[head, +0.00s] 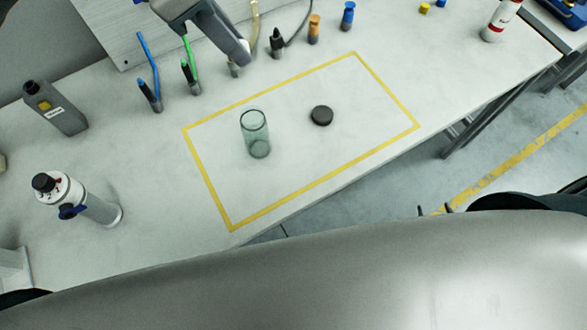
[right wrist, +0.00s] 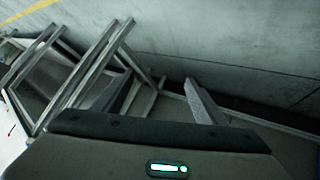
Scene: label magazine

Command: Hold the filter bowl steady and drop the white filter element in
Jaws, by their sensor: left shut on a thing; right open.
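The clear, greenish filter bowl (head: 257,135) stands upright and open at the top, inside the yellow-taped rectangle on the bench in the head view. It looks empty, and no gripper touches it. I cannot make out the white filter element for certain in either view. My right gripper (head: 434,211) shows only as two dark tips, apart and empty, past the bench's front edge.
A black round cap (head: 321,116) lies right of the bowl inside the tape. A white canister with a black knob (head: 85,203) and a grey bottle (head: 57,108) stand at left. Several coloured tools line the back. The taped area is otherwise clear.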

